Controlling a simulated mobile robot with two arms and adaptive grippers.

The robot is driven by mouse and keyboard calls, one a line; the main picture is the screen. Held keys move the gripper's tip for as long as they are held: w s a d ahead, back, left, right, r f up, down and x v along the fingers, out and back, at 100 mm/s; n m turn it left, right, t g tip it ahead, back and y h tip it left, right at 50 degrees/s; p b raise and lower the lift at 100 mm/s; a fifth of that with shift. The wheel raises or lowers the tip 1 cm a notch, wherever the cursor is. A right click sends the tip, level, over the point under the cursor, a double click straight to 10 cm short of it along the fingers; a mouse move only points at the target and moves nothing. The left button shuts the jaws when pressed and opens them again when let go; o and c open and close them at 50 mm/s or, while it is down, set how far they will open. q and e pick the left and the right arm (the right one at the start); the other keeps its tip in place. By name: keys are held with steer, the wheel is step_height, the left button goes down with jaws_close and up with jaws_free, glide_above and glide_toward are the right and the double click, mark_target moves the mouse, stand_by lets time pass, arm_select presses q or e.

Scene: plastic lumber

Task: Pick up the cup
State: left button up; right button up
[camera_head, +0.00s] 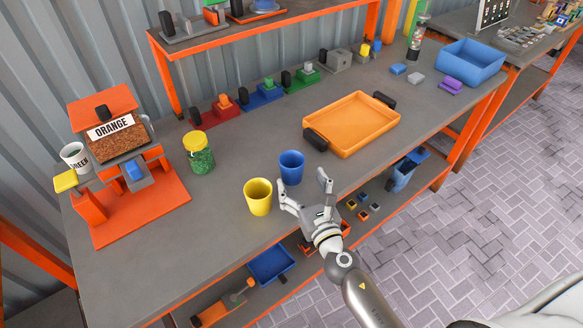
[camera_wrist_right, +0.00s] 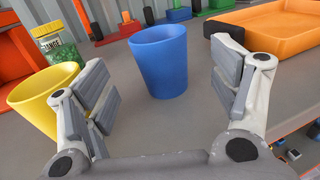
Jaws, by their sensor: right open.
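A blue cup (camera_head: 291,168) stands upright on the grey workbench, near its front edge. A yellow cup (camera_head: 258,197) stands to its left and a little nearer the edge. My right gripper (camera_head: 305,188) is open and empty, just in front of the blue cup. In the right wrist view the blue cup (camera_wrist_right: 160,62) stands ahead, between and beyond the two open fingers (camera_wrist_right: 165,95), apart from them. The yellow cup (camera_wrist_right: 42,98) is outside the left finger there, partly hidden behind it. My left gripper is not in view.
An orange tray (camera_head: 350,122) with black handles lies right of the cups. A green jar with a yellow lid (camera_head: 199,152) and an orange machine labelled ORANGE (camera_head: 112,128) stand to the left. A blue bin (camera_head: 470,62) is at the far right. A lower shelf holds several small items.

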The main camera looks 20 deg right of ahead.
mark_target(288, 157)
steer(key=shift+w+a+p, duration=0.2)
steer(key=shift+w+p, duration=0.1)
steer(key=shift+w, duration=3.3)
steer(key=c, duration=1.1)
steer(key=shift+r, duration=0.15)
